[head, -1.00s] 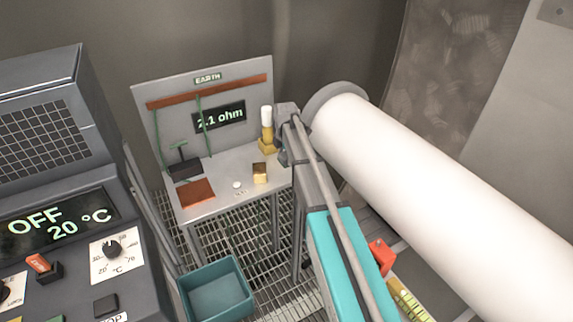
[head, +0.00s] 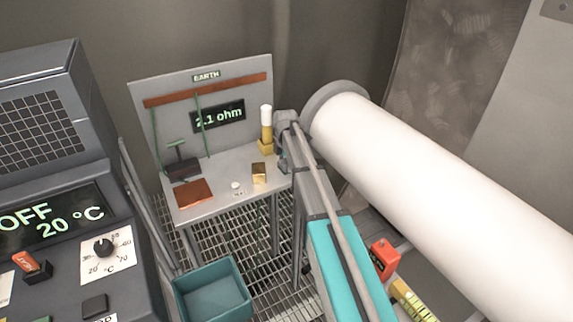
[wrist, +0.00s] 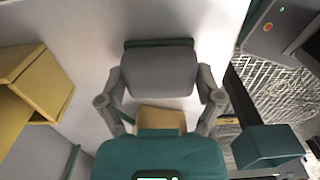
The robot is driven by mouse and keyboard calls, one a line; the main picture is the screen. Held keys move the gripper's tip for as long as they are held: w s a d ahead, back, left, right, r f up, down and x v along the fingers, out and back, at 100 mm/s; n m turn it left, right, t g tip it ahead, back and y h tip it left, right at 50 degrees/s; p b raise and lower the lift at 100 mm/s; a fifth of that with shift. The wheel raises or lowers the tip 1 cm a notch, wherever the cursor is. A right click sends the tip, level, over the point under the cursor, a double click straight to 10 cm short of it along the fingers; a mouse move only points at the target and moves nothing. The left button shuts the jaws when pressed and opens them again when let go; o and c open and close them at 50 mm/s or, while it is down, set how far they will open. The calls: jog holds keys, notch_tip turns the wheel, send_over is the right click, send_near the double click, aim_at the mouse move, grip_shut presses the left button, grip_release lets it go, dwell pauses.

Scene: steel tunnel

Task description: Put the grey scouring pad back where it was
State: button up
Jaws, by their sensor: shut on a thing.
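In the wrist view, my gripper (wrist: 162,92) is closed on a grey block with a dark green edge (wrist: 157,72), which looks like the scouring pad. It sits between the two fingers over the pale bench top. A tan or brass-coloured block (wrist: 160,120) shows just below the pad; I cannot tell how far beneath it lies. In the head view, my gripper (head: 284,142) is at the right end of the earth bench (head: 220,200), beside the yellow stand with the white-topped post (head: 266,128). The pad is not clear there.
On the bench lie a brass block (head: 259,172), a small white knob (head: 236,188), a copper plate (head: 194,193) and a dark clamp (head: 182,167). A teal bin (head: 213,290) stands in front. A dark control cabinet (head: 60,200) is at left. Yellow folded shapes (wrist: 35,85) crowd the left of the wrist view.

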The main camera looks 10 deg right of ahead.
aim_at(285, 162)
jog(key=o, duration=0.8)
jog(key=shift+f, duration=0.1)
jog(key=shift+c, duration=0.2)
jog(key=shift+r, duration=0.2)
notch_tip(285, 162, up, 12)
jog(key=p, duration=1.2)
jog(key=s+m, duration=2.1)
jog(key=s, duration=0.8)
jog(key=shift+s+d+m, duration=0.15)
jog(key=shift+d+m, duration=0.1)
jog(key=shift+m, duration=0.05)
